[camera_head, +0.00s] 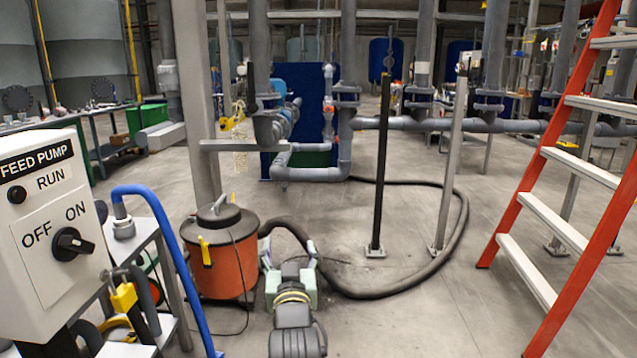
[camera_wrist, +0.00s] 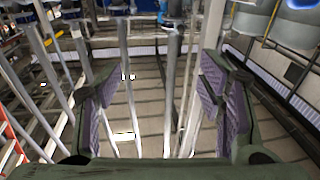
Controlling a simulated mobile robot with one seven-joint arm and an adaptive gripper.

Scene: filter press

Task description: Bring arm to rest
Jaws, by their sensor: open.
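My gripper (camera_wrist: 160,82) shows in the wrist view with its two green fingers wide apart. Their purple-grey ribbed pads face each other, and nothing is held between them. Beyond the fingers are grey pipes or posts and a floor crossed by dark lines, all at a distance. The gripper does not show in the head view. There the white FEED PUMP box (camera_head: 45,290) stands close at the left edge. Its black OFF/ON knob (camera_head: 73,244) has its bar roughly sideways, and a small black RUN button or lamp (camera_head: 17,195) sits above it.
An orange drum (camera_head: 222,262) and a pump with a dark motor (camera_head: 297,335) stand on the floor ahead. A dark hose (camera_head: 420,275) curves across the floor. An orange ladder (camera_head: 580,270) is at the right. A blue pipe (camera_head: 175,245) bends beside the box. Open floor lies centre right.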

